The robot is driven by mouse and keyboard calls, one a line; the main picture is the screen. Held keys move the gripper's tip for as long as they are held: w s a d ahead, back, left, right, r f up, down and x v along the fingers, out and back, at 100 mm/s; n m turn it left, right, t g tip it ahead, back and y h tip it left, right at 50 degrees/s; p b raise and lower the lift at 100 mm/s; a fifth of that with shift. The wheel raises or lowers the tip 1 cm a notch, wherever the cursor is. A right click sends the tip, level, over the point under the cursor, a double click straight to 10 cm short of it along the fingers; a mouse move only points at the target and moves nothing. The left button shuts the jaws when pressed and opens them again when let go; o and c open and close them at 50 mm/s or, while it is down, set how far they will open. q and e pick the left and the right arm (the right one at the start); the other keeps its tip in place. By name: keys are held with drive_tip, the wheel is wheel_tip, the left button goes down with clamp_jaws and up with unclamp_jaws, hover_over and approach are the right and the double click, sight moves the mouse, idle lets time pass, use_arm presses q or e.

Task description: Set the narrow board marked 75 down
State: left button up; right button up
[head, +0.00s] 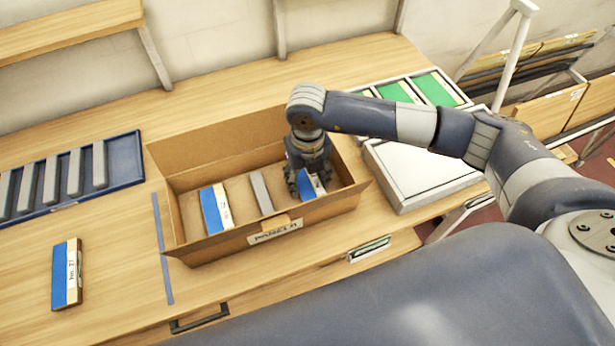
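My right gripper (307,182) reaches down into the right end of an open cardboard box (205,252). A narrow blue board with a pale label (312,186) sits between its fingers, and they look closed on it. This board is tilted and partly hidden by the fingers. I cannot read its number or tell whether it touches the box floor. A similar blue and cream board (216,209) stands in the left part of the box. A grey bar (262,192) lies between the two boards. My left gripper is not in view.
Another blue and cream board (66,273) lies on the table at left, near a blue tray (126,160) of grey bars. A blue strip (162,250) runs left of the box. White cases (415,180) and green panels (435,89) stand at right.

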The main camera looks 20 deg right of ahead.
sight(307, 182)
drive_tip(key=shift+o, duration=1.4)
drive_tip(key=shift+r+p, duration=0.25)
drive_tip(key=shift+p, duration=0.05)
drive_tip(key=shift+r+b, duration=0.35)
drive_tip(key=shift+b, duration=0.05)
wheel_tip(307, 182, up, 11)
drive_tip(key=b, duration=0.2)
drive_tip(key=shift+b, duration=0.4)
